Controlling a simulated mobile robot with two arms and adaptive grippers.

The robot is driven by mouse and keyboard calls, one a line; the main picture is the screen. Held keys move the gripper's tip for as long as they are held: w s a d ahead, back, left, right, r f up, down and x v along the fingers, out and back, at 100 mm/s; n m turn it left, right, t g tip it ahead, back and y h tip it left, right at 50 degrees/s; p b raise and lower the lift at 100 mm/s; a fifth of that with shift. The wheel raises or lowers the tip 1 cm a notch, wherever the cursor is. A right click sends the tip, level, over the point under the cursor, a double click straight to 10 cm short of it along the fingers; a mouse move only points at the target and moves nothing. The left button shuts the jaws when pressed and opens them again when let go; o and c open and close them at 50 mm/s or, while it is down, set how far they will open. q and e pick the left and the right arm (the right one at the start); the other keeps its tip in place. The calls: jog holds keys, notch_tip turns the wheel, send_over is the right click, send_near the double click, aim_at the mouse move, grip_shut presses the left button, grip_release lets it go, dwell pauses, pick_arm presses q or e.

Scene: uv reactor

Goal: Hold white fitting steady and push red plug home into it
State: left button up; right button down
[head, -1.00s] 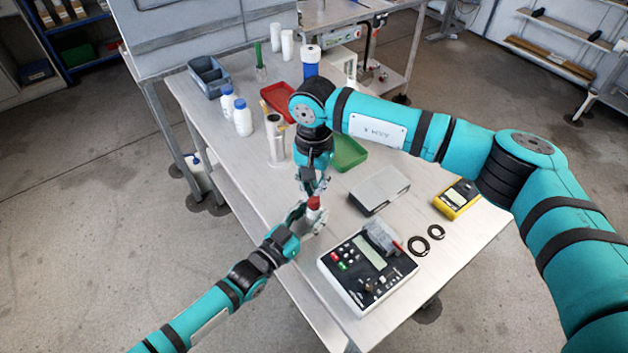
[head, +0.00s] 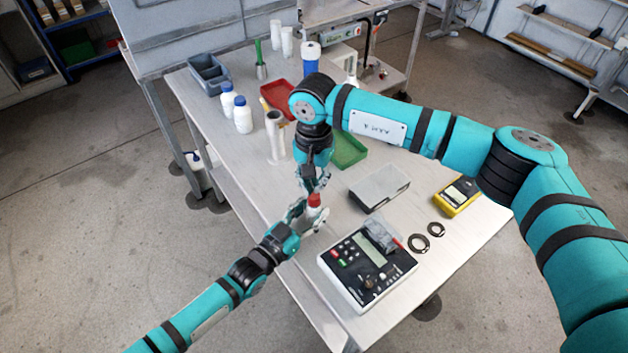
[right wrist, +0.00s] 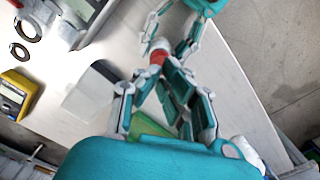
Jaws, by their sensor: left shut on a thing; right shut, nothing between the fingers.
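The red plug (head: 314,200) sits upright at the top of the white fitting (head: 313,212), which is largely hidden between the fingers of my left gripper (head: 308,216). My left gripper is shut on the white fitting near the table's left edge. My right gripper (head: 314,188) is shut and empty, pointing down with its fingertips just above the red plug. In the right wrist view the red plug (right wrist: 159,57) shows right at these fingertips, with the white fitting (right wrist: 160,43) behind it. I cannot tell whether the fingertips touch the plug, nor how deep it sits.
A black-and-white meter box (head: 367,268) stands to the right on the table (head: 290,290). A grey case (head: 379,187), a green tray (head: 349,150), two black rings (head: 419,244) and a yellow meter (head: 457,196) lie beyond. A white cylinder (head: 275,137) and white bottles (head: 242,115) stand behind.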

aim_at(314, 195)
jog(key=shift+f, duration=1.15)
dwell(0.4)
jog(key=shift+r, duration=3.55)
pick_arm(q)
jog(key=o, duration=1.3)
jog(key=shift+c, duration=0.2)
